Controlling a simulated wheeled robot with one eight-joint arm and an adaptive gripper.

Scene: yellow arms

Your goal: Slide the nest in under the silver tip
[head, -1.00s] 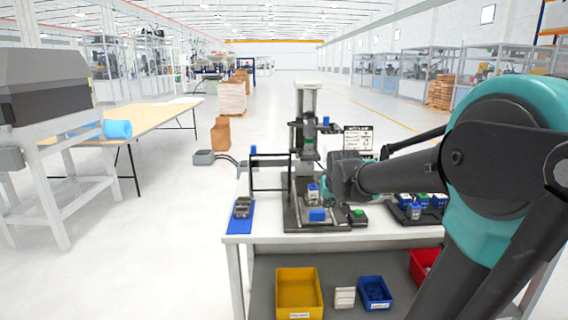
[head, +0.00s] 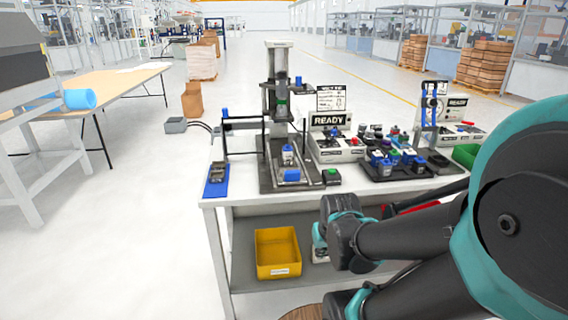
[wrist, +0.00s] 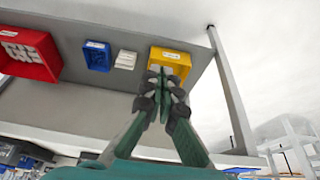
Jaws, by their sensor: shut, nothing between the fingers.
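The nest (head: 289,158), a small holder with a white-and-blue part, sits on rails on the dark base plate, in front of the column. A blue block (head: 292,175) is at its front. My gripper (wrist: 162,74) is shut and empty in the wrist view, below the bench top near the lower shelf. In the head view my wrist largely hides it; it is below and right of the nest, well apart.
A blue stand (head: 217,178) is left of the press. A READY box (head: 332,144) and a black tray (head: 394,168) are right.

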